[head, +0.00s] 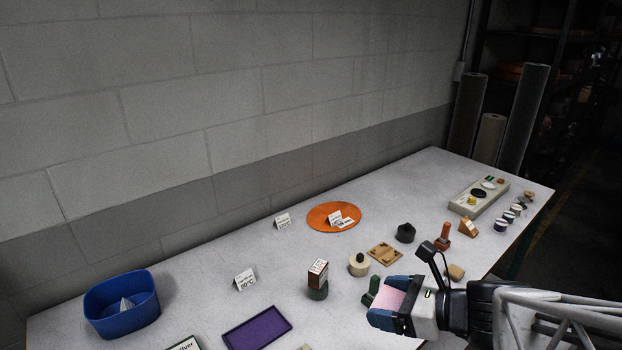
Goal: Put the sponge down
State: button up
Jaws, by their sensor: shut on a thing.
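My gripper (391,301) is at the lower right, over the near part of the table, with its blue fingers pointing left. It is shut on a pink block, which looks like the sponge (391,299). The sponge shows between the two fingers, and its lower part is hidden by the near finger. I cannot tell whether it touches the tabletop or hangs above it. A small dark green object (370,291) is just left of the fingertips.
The grey table (210,270) holds a blue bin (121,304), a purple tray (256,328), an orange disc (318,214), a stamped box on a green base (318,280), a cream pot (359,265) and a wooden plate (384,254).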

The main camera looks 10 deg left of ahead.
jog(key=w+a+r+n+g+y, duration=0.1)
jog(key=w+a+r+n+g, duration=0.15)
jog(key=w+a, duration=1.9)
jog(key=w+a+f+n+g, duration=0.1)
jog(key=w+a+f, duration=0.15)
jog(key=a, duration=0.65)
jog(key=w+a+f+n+g, duration=0.1)
jog(key=w+a+f, duration=0.15)
jog(key=a, duration=0.75)
jog(key=w+a+f+n+g, duration=0.15)
jog(key=w+a, duration=0.25)
jog(key=a, duration=0.5)
jog(key=shift+m, duration=0.5)
notch_tip(320, 180, down, 6)
jog(key=shift+s+r, duration=0.1)
jog(key=shift+r, duration=0.1)
jog(key=shift+f, duration=0.1)
jog(key=shift+y, duration=0.3)
jog(key=shift+f, duration=3.05)
